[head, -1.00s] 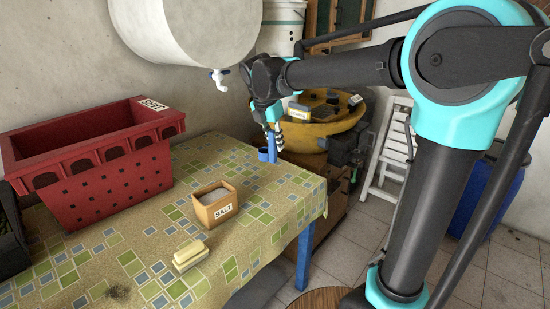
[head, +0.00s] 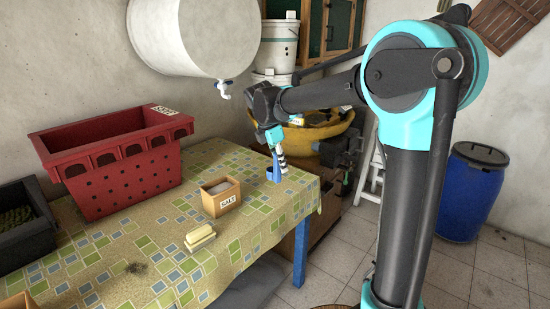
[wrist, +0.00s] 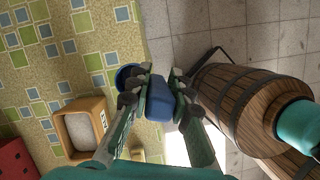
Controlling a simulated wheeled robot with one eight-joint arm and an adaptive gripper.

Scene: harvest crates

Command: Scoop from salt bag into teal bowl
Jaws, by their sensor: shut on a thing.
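The salt container is a small tan open box (head: 222,209) labelled SALT, with white salt inside, standing on the table. It also shows in the wrist view (wrist: 97,108), left of my gripper. My gripper (head: 279,152) is shut on a blue scoop (head: 270,174) near the table's right end, to the right of the salt box and apart from it. In the wrist view the fingers (wrist: 160,95) close around the scoop's blue handle (wrist: 154,112), and its round cup (wrist: 127,74) shows at the left finger. I see no teal bowl in either view.
A red crate (head: 130,175) stands behind the salt box, on the left. A pale yellow block (head: 200,238) lies in front of the box. The patterned table (head: 130,240) has clear room around these. A dark crate (head: 35,238) is far left; a blue barrel (head: 474,190) stands on the floor.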

